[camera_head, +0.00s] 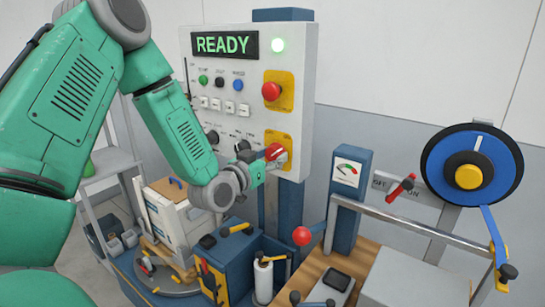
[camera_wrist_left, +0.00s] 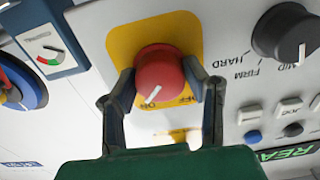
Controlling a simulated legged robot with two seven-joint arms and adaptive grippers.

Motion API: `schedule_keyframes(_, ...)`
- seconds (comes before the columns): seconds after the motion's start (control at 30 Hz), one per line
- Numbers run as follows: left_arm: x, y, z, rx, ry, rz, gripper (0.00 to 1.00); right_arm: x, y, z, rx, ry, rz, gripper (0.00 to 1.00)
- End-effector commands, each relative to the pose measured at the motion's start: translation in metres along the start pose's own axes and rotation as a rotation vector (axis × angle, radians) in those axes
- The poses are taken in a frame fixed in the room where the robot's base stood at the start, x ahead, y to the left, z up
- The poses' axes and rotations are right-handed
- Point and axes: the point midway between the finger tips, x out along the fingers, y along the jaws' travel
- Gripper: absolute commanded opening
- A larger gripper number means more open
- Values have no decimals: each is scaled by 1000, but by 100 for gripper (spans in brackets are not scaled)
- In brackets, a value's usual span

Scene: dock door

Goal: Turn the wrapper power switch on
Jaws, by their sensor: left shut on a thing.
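The power switch is a red rotary knob (camera_head: 275,152) on the lower yellow plate of the grey control panel (camera_head: 303,60). In the left wrist view the red knob (camera_wrist_left: 160,72) fills the space between my fingers. Its white pointer line is angled toward the ON label (camera_wrist_left: 147,105), with OFF lettered to its right. My left gripper (camera_head: 268,157) is shut on the knob; in the left wrist view its fingers (camera_wrist_left: 168,84) grip both sides. My right gripper is out of view.
A red mushroom button (camera_head: 271,91) sits above the knob. A black dial (camera_wrist_left: 286,32) is beside it in the wrist view. Below stand a blue gauge post (camera_head: 346,180), a red ball lever (camera_head: 302,236) and a blue tape reel (camera_head: 440,160) at right.

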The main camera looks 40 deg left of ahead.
Motion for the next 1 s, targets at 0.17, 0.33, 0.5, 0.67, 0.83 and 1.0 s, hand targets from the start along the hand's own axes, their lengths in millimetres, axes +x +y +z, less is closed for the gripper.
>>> schedule_keyframes(0.17, -2, 0, 6, 0, -17, 0, 12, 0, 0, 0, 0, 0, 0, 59)
schedule_keyframes(0.33, -2, 0, 6, 0, -15, 0, 58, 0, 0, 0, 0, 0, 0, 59)
schedule_keyframes(0.5, -2, 0, 3, -1, -8, 0, 62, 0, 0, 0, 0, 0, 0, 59)
schedule_keyframes(0.67, -3, 0, 1, 0, -4, 0, 62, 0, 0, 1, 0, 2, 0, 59)
schedule_keyframes(0.83, -20, 1, 1, -1, -5, 2, 62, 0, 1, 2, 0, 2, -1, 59)
schedule_keyframes(1.0, -49, 0, 3, -2, -8, 1, 62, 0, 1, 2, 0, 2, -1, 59)
